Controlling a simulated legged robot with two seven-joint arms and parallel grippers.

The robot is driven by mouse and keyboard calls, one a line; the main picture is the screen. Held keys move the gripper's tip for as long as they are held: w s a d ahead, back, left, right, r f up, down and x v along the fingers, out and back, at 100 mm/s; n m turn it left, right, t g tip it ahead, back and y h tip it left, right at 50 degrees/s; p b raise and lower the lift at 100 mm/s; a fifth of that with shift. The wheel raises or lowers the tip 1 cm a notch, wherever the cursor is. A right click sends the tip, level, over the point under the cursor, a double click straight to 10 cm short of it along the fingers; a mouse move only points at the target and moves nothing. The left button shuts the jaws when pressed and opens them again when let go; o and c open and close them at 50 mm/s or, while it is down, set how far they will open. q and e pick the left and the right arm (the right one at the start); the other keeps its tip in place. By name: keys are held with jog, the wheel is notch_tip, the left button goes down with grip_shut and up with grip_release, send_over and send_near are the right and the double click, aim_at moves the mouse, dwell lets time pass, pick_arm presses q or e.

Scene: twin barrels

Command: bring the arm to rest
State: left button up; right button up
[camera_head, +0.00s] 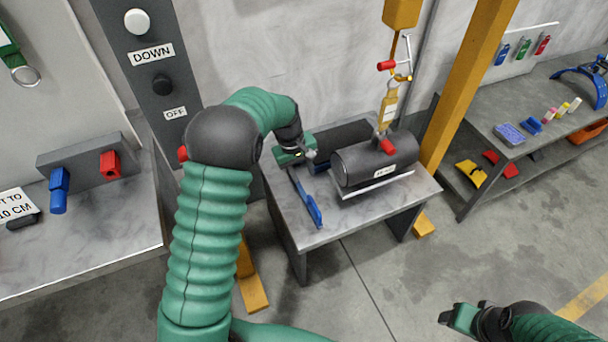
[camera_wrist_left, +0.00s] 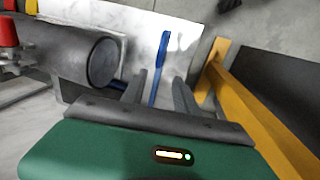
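My left arm reaches in from the lower left, and its gripper (camera_head: 312,155) is over the back left of the small table (camera_head: 345,218), left of the dark barrel (camera_head: 350,172). In the left wrist view, the gripper's two grey fingers (camera_wrist_left: 160,92) stand apart with nothing gripped between them. A blue bar (camera_wrist_left: 162,55) lies beyond the fingertips. The barrel (camera_wrist_left: 70,55) is left of the fingers there. My right gripper (camera_head: 455,318) is at the bottom right, over the floor and away from the tables; its fingers are too small to judge.
A yellow hoist hook (camera_head: 389,105) hangs over the barrel. A yellow post (camera_head: 465,85) stands right of the table. A tool bench (camera_head: 540,100) is at right.

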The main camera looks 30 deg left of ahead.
pick_arm(q)
jog(key=s+d+r+m, duration=0.1)
jog(key=s+d+m, duration=0.2)
jog(key=s, duration=0.4)
jog(key=s+d+r+m+y, duration=0.1)
jog(key=s+d+m, duration=0.3)
jog(key=s, duration=0.3)
jog(key=s+d+r+m, duration=0.1)
jog(key=s+d+m, duration=0.2)
jog(key=s, duration=0.4)
notch_tip(320, 180, up, 13)
jog(key=p, duration=1.3)
jog(key=shift+s+d+t+p, duration=0.15)
jog(key=shift+s+t+p, duration=0.2)
jog(key=shift+s+t, duration=0.05)
